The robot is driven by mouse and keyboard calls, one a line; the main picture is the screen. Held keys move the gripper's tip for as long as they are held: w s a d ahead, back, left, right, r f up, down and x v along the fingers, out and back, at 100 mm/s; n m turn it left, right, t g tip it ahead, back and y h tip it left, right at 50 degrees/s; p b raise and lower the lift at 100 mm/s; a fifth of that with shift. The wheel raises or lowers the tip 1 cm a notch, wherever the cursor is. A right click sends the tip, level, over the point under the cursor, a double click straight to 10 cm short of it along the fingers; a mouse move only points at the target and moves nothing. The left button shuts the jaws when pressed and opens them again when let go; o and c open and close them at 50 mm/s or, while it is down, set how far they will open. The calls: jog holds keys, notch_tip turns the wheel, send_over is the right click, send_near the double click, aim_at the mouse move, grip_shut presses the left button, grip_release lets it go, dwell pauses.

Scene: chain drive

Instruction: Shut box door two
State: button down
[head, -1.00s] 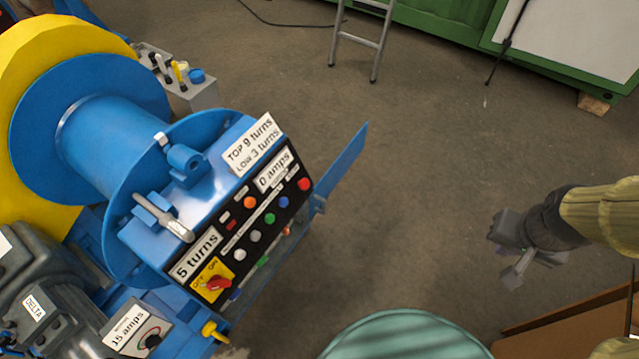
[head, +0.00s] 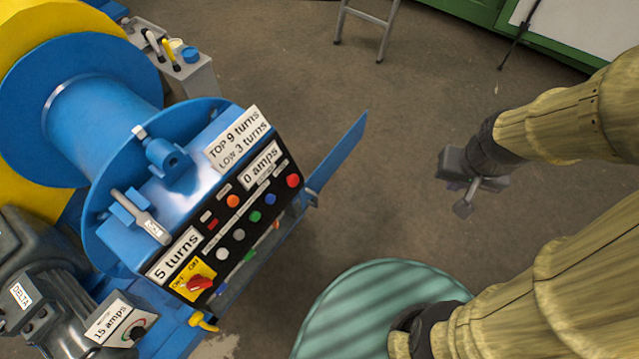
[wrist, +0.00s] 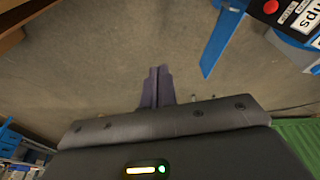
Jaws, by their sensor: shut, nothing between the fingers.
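A flat blue door panel (head: 337,155) stands swung out from the far right side of the blue control box (head: 122,236) in the head view. I take it for box door two; no label on it is legible. It also shows in the wrist view (wrist: 222,42), to the right of my fingers. My gripper (head: 464,206) is to the right of the door in the head view, apart from it and over bare floor. Its fingers (wrist: 160,72) are together and empty. The door's hinge edge is partly hidden by the box.
The box front has a black button panel with a red switch (head: 200,284). A large blue drum (head: 100,115) is at left. A round teal surface (head: 340,310) is below my arm. A ladder (head: 384,30) stands at the back. Floor between gripper and door is clear.

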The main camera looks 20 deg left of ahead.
jog(key=shift+s, duration=0.2)
jog(key=w+a+f+n+g+y+b, duration=0.1)
jog(key=w+a+f+n+b, duration=0.3)
jog(key=f, duration=0.9)
jog(key=w+a+f+n+g+y+b, duration=0.2)
jog(key=w+a+f+n+y+b, duration=0.1)
jog(key=w+a+f+b, duration=0.8)
jog(key=w+a+f+n+g+y+b, duration=0.2)
jog(key=w+a+f+n+b, duration=0.3)
jog(key=f, duration=1)
jog(key=w+a+b, duration=0.3)
jog(key=b, duration=0.2)
jog(key=shift+a+n, duration=0.2)
jog(key=shift+n, duration=0.2)
jog(key=s+a+f+b, duration=0.2)
jog(key=s+a+f, duration=0.3)
jog(key=a+f, duration=0.2)
notch_tip(320, 180, down, 2)
jog(key=shift+s+a+b, duration=0.15)
jog(key=shift+b, duration=0.15)
jog(key=shift+s+a, duration=0.1)
